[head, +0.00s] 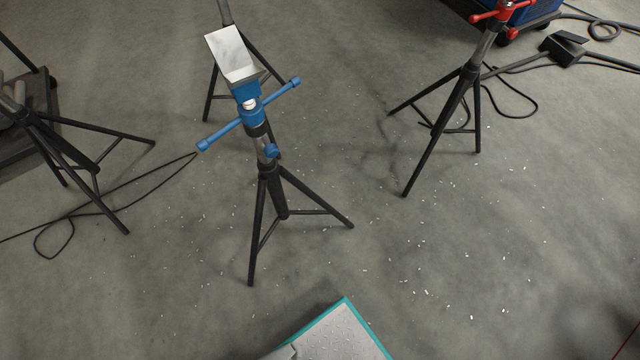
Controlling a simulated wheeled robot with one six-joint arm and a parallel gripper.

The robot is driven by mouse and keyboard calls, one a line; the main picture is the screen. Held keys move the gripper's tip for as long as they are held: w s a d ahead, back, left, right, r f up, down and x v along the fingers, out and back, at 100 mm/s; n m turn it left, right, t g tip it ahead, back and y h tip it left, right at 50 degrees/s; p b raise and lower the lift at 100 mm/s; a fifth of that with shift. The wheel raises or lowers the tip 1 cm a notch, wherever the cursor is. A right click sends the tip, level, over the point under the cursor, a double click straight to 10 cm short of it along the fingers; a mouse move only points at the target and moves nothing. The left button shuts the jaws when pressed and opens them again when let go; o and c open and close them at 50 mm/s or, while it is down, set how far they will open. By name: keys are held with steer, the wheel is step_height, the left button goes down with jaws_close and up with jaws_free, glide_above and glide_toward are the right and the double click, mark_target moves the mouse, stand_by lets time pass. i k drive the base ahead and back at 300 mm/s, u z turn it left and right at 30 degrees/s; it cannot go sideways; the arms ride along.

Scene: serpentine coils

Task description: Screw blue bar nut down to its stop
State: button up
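The blue bar nut (254,116) sits on a black tripod stand (267,200) left of the picture's middle. Its long bar runs slantwise, from a lower left knob to an upper right knob. A bright metal V-shaped head (232,54) with a blue base (246,91) stands above the nut. A small bright patch shows between that base and the nut's hub. A blue knob (271,151) sits on the post below. The frame does not show clearly how far the hub is from any stop. My gripper is not in view.
Another tripod with a red bar nut (491,15) stands at the upper right. More black tripod legs stand at left and behind. Cables (60,224) lie on the floor. A grey plate with teal edging (335,335) is at the bottom. Speckled floor lies open at lower right.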

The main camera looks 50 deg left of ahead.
mark_target(256, 116)
steer(key=z, duration=0.7)
steer(key=k, duration=0.4)
steer(key=u, duration=2.55)
steer(key=i, duration=0.5)
steer(key=z, duration=0.05)
